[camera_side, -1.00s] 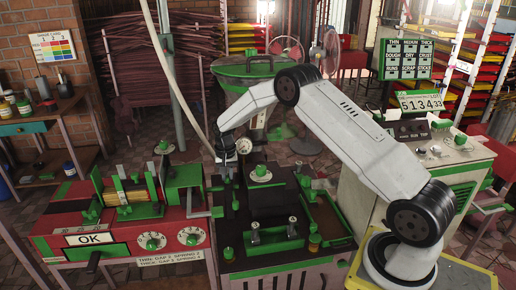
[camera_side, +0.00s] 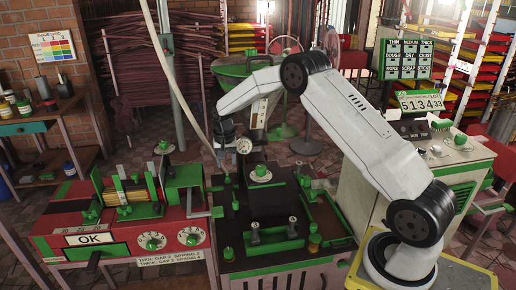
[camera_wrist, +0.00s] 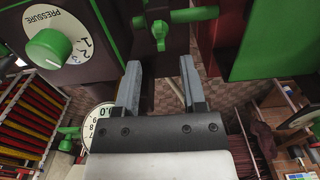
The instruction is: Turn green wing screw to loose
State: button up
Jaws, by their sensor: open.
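In the wrist view, the green wing screw (camera_wrist: 159,30) sits on a dark block with its wings spread, one pointing toward a green bar. My gripper (camera_wrist: 160,68) is open, with its two grey fingers apart. The screw appears between and just beyond the fingertips, and no contact with it shows. In the side view, my gripper (camera_side: 224,160) hangs pointing down at the left end of the black and green press (camera_side: 270,205). The screw is too small to make out clearly there.
A green PRESSURE knob (camera_wrist: 48,48) on a white dial is beside the left finger in the wrist view. A round gauge (camera_wrist: 98,126) is lower left. In the side view, the red machine (camera_side: 120,225) stands left of the press, and a hanging pale hose (camera_side: 178,90) passes close by.

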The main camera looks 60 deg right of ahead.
jog(key=shift+r, duration=1.3)
jog(key=shift+s+a+r, duration=0.15)
jog(key=shift+s+a, duration=0.05)
jog(key=shift+a, duration=0.1)
jog(key=s+a+r+n+t, duration=0.1)
jog(key=s+a+n, duration=0.3)
jog(key=s, duration=0.9)
jog(key=s+a+r+n+t, duration=0.1)
jog(key=s+a+n, duration=0.4)
jog(key=s+a, duration=0.5)
jog(key=s+r, duration=0.1)
jog(key=s, duration=0.2)
jog(key=shift+s+a+t, duration=0.15)
jog(key=shift+t, duration=0.15)
